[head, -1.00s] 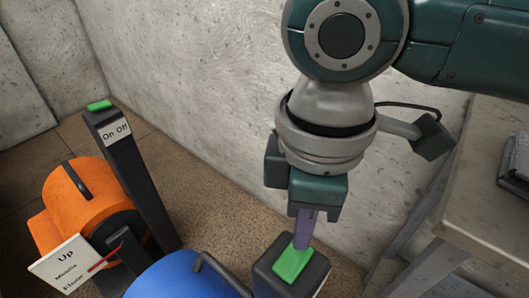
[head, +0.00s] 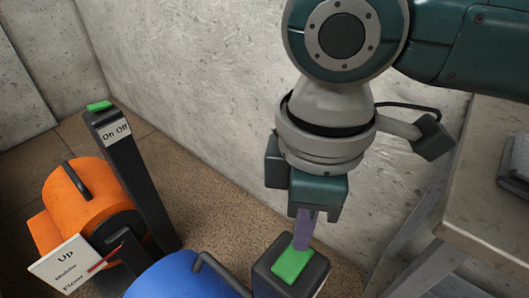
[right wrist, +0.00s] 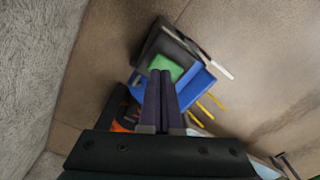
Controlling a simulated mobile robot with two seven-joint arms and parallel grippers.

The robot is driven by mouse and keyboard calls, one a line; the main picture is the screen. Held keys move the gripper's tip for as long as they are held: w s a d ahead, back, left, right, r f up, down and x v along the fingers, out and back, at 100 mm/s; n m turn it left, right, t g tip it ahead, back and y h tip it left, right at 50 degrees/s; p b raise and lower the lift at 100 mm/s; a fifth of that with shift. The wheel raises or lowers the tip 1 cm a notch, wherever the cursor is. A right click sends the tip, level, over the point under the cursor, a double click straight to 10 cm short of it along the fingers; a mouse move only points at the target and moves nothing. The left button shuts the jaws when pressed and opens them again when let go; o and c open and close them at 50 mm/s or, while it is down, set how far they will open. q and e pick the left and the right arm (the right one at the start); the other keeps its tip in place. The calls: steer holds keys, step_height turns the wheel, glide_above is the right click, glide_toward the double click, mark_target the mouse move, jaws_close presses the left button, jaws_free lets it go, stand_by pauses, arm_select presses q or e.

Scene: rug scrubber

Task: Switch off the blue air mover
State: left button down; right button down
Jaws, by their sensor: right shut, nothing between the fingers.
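The blue air mover (head: 178,278) is at the bottom centre of the head view, cut off by the lower edge. Its dark post (head: 314,277) stands at its right, with a green switch (head: 292,265) on top. My right gripper (head: 302,244) is shut and empty, pointing down, with its purple fingertips at the far edge of the green switch. I cannot tell whether they touch it. In the right wrist view the shut fingers (right wrist: 160,80) overlap the near side of the green switch (right wrist: 164,68), with the blue housing (right wrist: 196,84) beside it. My left gripper is not in view.
An orange air mover (head: 92,205) stands at the left, with a post labelled "On Off" and a green switch (head: 99,106) on top. A sign (head: 66,263) reads "Up", "Middle", "Floor". A concrete wall (head: 200,70) is behind. A grey table (head: 490,215) stands at the right.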

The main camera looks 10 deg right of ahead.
mark_target(298, 252)
steer(key=shift+f, duration=0.15)
stand_by(0.6)
steer(key=shift+f+b, duration=0.4)
steer(key=shift+f, duration=0.3)
steer(key=shift+f, duration=0.5)
stand_by(0.4)
step_height(298, 252, up, 7)
steer(key=p, duration=0.8)
steer(key=shift+r+p, duration=0.1)
steer(key=shift+p, duration=0.2)
